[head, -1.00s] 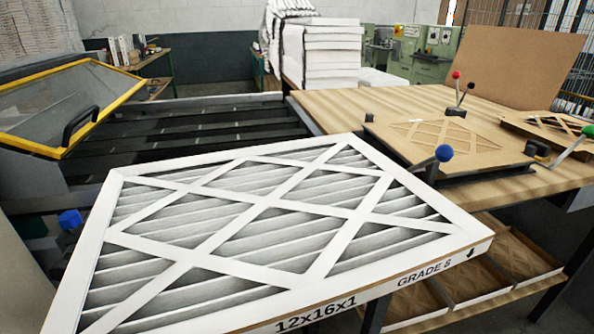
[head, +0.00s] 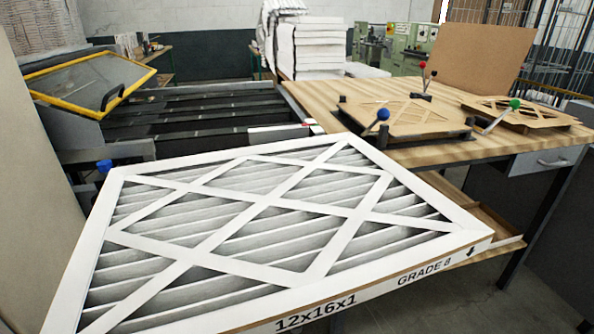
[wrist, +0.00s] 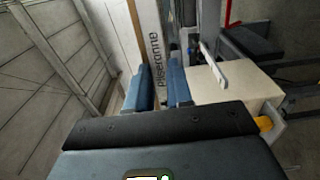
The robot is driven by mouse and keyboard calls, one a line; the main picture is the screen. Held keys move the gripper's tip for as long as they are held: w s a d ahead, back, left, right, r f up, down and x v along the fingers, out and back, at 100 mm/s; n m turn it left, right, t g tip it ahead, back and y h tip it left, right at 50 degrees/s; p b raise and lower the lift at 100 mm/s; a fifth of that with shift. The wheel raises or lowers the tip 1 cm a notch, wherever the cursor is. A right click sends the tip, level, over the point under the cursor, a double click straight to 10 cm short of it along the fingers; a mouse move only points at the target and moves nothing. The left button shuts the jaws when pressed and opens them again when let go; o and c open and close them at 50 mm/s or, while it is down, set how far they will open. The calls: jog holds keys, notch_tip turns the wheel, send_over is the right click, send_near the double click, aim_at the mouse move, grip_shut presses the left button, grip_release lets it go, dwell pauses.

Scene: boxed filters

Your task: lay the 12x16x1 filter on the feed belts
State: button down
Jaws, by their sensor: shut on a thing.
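The 12x16x1 filter (head: 265,215) fills the lower part of the head view, a white-framed pleated panel with a diamond lattice, lying nearly flat. Its near edge reads "12x16x1" and "GRADE 8" with an arrow. The feed belts (head: 200,112) are dark parallel strips beyond its far edge; the filter hides part of their near end. In the wrist view, my gripper (wrist: 161,88) has its blue fingers closed on both sides of a pale, lettered strip, the filter's edge (wrist: 154,45). The gripper is hidden in the head view.
A yellow-framed guard (head: 92,82) stands left of the belts. To the right is a wooden bench (head: 340,98) with fixtures and colored-knob levers; a blue knob (head: 383,114) is close to the filter's far corner. White stacked filters (head: 310,48) stand behind. Floor at lower right is clear.

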jog(key=w+d+f+m+h, duration=0.2)
jog(key=w+d+f+h, duration=0.1)
jog(key=w+d+f, duration=0.4)
jog(key=w+d+f+m+h, duration=0.25)
jog(key=w+d+f, duration=0.2)
jog(key=w, duration=0.45)
jog(key=w+d+f+m+h, duration=0.1)
jog(key=w+d+f, duration=0.25)
jog(key=d, duration=0.25)
jog(key=w+d+f+h, duration=0.2)
jog(key=d+f, duration=0.2)
jog(key=d, duration=0.2)
jog(key=w+d+f+m+h, duration=0.1)
jog(key=w+d+f, duration=0.25)
jog(key=d, duration=0.35)
jog(key=s+f+n+y, duration=0.1)
jog(key=s+f+y, duration=0.1)
jog(key=f, duration=0.6)
jog(key=s+f+n+y, duration=0.2)
jog(key=s+f, duration=0.3)
jog(key=f, duration=0.3)
jog(key=shift+s+d+t+y, duration=0.2)
jog(key=shift+t+y, duration=0.1)
jog(key=shift+y, duration=0.15)
jog(key=shift+n, duration=0.25)
